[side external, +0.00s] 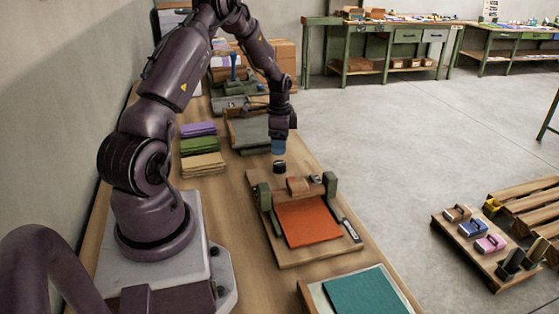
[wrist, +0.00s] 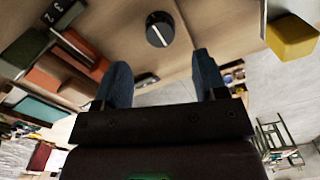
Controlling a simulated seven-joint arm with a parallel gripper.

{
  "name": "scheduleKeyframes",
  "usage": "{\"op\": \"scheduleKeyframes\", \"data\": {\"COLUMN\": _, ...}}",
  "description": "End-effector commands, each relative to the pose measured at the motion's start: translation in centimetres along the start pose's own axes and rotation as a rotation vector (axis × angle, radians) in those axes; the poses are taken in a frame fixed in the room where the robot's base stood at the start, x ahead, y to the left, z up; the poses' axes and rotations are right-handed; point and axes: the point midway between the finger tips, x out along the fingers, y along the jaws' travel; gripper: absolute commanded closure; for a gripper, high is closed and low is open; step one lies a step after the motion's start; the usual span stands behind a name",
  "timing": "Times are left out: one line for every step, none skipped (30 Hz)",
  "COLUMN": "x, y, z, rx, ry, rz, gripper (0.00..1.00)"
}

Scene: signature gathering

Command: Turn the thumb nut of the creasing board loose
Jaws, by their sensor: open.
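The creasing board (side external: 286,250) lies on the bench with an orange sheet (side external: 308,221) under a wooden bar between two green end blocks. A round black knob with a white line, which I take as the thumb nut (side external: 279,167), sits on wood at the board's far end. It also shows in the wrist view (wrist: 160,29), apart from my fingers. My gripper (side external: 278,151) points down just above the nut. In the wrist view its two blue fingers (wrist: 161,62) are spread wide with nothing between them. The tips do not appear to touch the nut.
A yellow block (wrist: 292,38) is at the right in the wrist view.

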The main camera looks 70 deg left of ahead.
Motion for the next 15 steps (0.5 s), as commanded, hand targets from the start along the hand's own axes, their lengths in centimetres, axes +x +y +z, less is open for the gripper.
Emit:
{"op": "scheduleKeyframes", "data": {"x": 1.3, "y": 0.1, "z": 0.0, "rx": 0.000, "ry": -0.002, "rz": 0.005, "gripper": 0.35}}
{"op": "scheduleKeyframes", "data": {"x": 1.8, "y": 0.1, "z": 0.0, "rx": 0.000, "ry": -0.002, "rz": 0.003, "gripper": 0.35}}
{"op": "scheduleKeyframes", "data": {"x": 2.6, "y": 0.1, "z": 0.0, "rx": 0.000, "ry": -0.002, "rz": 0.004, "gripper": 0.35}}
{"op": "scheduleKeyframes", "data": {"x": 3.1, "y": 0.1, "z": 0.0, "rx": 0.000, "ry": -0.002, "rz": 0.003, "gripper": 0.35}}
{"op": "scheduleKeyframes", "data": {"x": 3.6, "y": 0.1, "z": 0.0, "rx": 0.000, "ry": -0.002, "rz": 0.003, "gripper": 0.35}}
{"op": "scheduleKeyframes", "data": {"x": 4.2, "y": 0.1, "z": 0.0, "rx": 0.000, "ry": -0.002, "rz": 0.002, "gripper": 0.35}}
{"op": "scheduleKeyframes", "data": {"x": 4.6, "y": 0.0, "z": 0.0, "rx": 0.000, "ry": -0.002, "rz": 0.002, "gripper": 0.35}}
{"op": "scheduleKeyframes", "data": {"x": 5.0, "y": 0.0, "z": 0.0, "rx": 0.000, "ry": -0.001, "rz": 0.001, "gripper": 0.35}}
{"op": "scheduleKeyframes", "data": {"x": 5.3, "y": 0.0, "z": 0.0, "rx": 0.000, "ry": -0.001, "rz": 0.000, "gripper": 0.35}}
{"op": "scheduleKeyframes", "data": {"x": 5.6, "y": 0.0, "z": 0.0, "rx": -0.001, "ry": -0.002, "rz": 0.001, "gripper": 0.35}}
{"op": "scheduleKeyframes", "data": {"x": 5.8, "y": 0.0, "z": 0.0, "rx": -0.001, "ry": -0.002, "rz": 0.001, "gripper": 0.35}}
{"op": "scheduleKeyframes", "data": {"x": 6.1, "y": 0.0, "z": 0.0, "rx": -0.001, "ry": -0.001, "rz": 0.000, "gripper": 0.35}}
{"op": "scheduleKeyframes", "data": {"x": 6.2, "y": 0.0, "z": 0.0, "rx": -0.001, "ry": -0.001, "rz": 0.000, "gripper": 0.35}}
{"op": "scheduleKeyframes", "data": {"x": 6.3, "y": 0.0, "z": 0.0, "rx": -0.001, "ry": -0.001, "rz": -0.001, "gripper": 0.35}}
{"op": "scheduleKeyframes", "data": {"x": 6.3, "y": 0.0, "z": 0.0, "rx": -0.001, "ry": -0.001, "rz": -0.001, "gripper": 0.35}}
